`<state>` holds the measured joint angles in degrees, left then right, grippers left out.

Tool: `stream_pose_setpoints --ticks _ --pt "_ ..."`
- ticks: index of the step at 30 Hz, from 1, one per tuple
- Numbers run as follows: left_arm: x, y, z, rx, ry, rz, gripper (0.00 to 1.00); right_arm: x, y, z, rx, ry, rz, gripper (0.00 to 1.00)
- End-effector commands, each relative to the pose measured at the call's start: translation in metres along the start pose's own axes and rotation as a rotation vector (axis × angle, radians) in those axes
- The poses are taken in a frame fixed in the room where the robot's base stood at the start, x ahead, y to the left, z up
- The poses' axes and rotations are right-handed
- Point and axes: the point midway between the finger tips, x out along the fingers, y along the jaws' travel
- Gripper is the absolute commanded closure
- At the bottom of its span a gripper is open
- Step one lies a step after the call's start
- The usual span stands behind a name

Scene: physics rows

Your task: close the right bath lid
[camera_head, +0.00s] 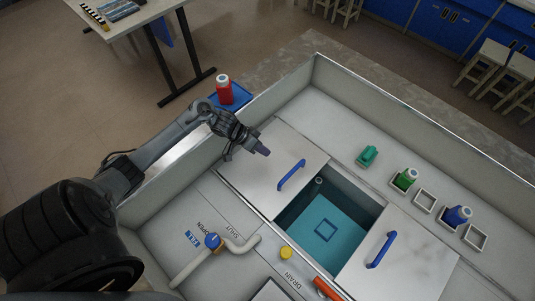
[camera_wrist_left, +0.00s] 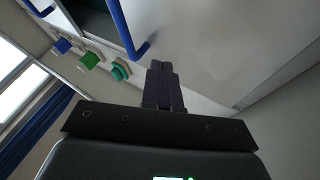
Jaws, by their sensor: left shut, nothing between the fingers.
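The right bath lid (camera_head: 405,257) is a pale flat panel with a blue bar handle (camera_head: 382,249). It lies to the right of the bath opening (camera_head: 325,228), which shows blue-green water. The left bath lid (camera_head: 262,163) has a similar blue handle (camera_head: 291,175) and lies left of the opening. My left gripper (camera_head: 264,151) is shut and empty above the left lid, to the left of its handle. In the left wrist view the shut fingers (camera_wrist_left: 163,72) point toward a pale panel, with a blue handle (camera_wrist_left: 128,38) beside them. My right gripper is not seen.
A blue fill valve (camera_head: 212,241) and yellow knob (camera_head: 286,253) are in front. High walls (camera_head: 420,118) edge the unit.

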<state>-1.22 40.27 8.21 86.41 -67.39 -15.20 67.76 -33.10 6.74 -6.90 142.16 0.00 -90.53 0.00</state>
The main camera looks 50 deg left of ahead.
Motion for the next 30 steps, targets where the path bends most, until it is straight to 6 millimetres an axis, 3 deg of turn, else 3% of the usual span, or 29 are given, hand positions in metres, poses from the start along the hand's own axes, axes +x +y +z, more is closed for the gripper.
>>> stream_pose_setpoints --ticks 14,21,30 --pt "0.087 0.001 0.001 -0.002 -0.001 0.002 1.0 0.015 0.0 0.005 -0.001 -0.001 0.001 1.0" --pt "0.092 0.03 -0.002 0.001 -0.002 0.001 1.0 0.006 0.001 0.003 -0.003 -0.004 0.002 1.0" --pt "0.096 0.038 -0.003 0.001 -0.001 -0.001 1.0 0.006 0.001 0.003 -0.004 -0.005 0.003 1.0"
